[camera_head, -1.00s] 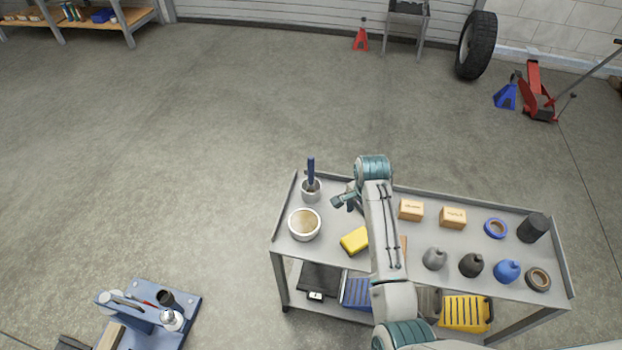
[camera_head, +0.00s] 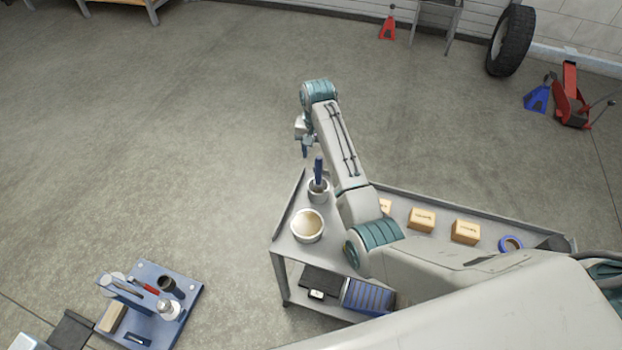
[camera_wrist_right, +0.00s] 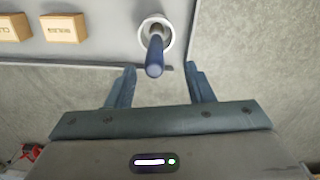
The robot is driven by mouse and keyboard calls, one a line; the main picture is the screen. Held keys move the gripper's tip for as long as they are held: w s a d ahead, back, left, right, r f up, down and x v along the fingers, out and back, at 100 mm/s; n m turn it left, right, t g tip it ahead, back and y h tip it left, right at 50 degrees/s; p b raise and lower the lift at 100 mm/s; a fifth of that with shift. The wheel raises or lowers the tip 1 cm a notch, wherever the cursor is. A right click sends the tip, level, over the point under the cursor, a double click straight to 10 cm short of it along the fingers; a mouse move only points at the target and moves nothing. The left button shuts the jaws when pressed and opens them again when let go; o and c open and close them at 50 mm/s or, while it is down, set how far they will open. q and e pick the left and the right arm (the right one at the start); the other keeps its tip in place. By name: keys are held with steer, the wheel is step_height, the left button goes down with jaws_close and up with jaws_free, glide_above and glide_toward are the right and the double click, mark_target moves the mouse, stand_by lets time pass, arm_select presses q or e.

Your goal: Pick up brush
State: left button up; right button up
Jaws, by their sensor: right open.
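The brush (camera_head: 319,170) stands upright in a small light cup (camera_head: 318,193) at the far left corner of the grey cart. Only its dark blue handle shows; its lower end is hidden in the cup. In the right wrist view the handle (camera_wrist_right: 155,58) points toward the camera, and the cup (camera_wrist_right: 154,32) is around its base. My right gripper (camera_head: 305,150) is open and empty, just above and beyond the handle's top. In the wrist view its two fingers (camera_wrist_right: 162,80) are spread, with the handle's tip between them in the picture. My left gripper is not in view.
A round white bowl (camera_head: 307,226) sits just in front of the cup. Cardboard boxes (camera_head: 422,220) and a blue tape roll (camera_head: 511,244) lie farther right on the cart (camera_head: 286,226). My right arm hides much of the cart top. Open floor lies beyond and left.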

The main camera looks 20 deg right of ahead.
mark_target(317, 157)
step_height(317, 157, down, 2)
steer(key=shift+f, duration=0.5)
steer(key=shift+d+f+p, duration=0.15)
steer(key=shift+f+p, duration=0.15)
steer(key=f, duration=0.2)
steer(key=f+p, duration=0.1)
steer(key=shift+d+f, duration=0.25)
steer(key=shift+f, duration=0.55)
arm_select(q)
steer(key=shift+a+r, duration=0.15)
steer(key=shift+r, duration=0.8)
arm_select(e)
jaws_close()
